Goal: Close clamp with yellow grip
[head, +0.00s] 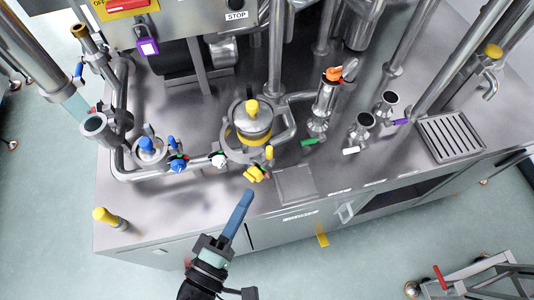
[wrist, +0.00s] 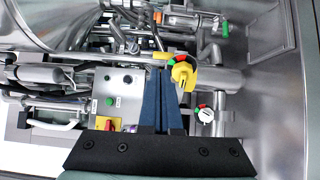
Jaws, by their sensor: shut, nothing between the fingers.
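In the head view, a round metal vessel (head: 252,118) with a yellow knob on top has a metal ring clamp (head: 232,152) around it. A small upright yellow grip (head: 269,152) stands at the front right of this ring. Whether the clamp is open or shut is not clear. A yellow valve handle (head: 255,174) sits just in front of it; in the wrist view it shows with a red and green dial (wrist: 182,74). My gripper (head: 248,192) has its blue fingers together and empty, just in front of the yellow handle and apart from the grip. The fingers also show in the wrist view (wrist: 160,72).
Pipes with blue (head: 178,163) and white (head: 218,160) valve handles lie left of the vessel. A steel cylinder with an orange top (head: 332,75) stands at right. A yellow-topped post (head: 106,216) stands at the left. The front counter between post and gripper is clear.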

